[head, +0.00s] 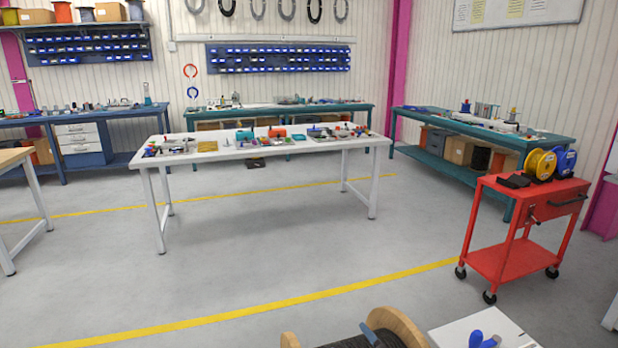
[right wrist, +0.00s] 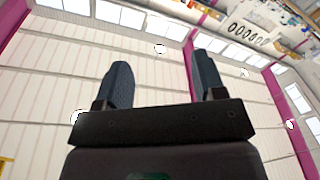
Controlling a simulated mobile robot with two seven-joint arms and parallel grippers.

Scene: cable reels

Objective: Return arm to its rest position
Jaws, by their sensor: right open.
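My right gripper (right wrist: 160,88) shows in the right wrist view with its two dark fingers spread apart. It is open and nothing is between the fingers. Behind it are the white panelled wall, a magenta post and the high windows, so the wrist camera looks upward. My left gripper is not in either view.
A wooden cable reel (head: 398,328) and a white surface (head: 470,328) with a blue object are close at the bottom. A red cart (head: 505,262) with yellow and blue spools stands right. A white table (head: 225,152) stands mid-room. Open grey floor lies between.

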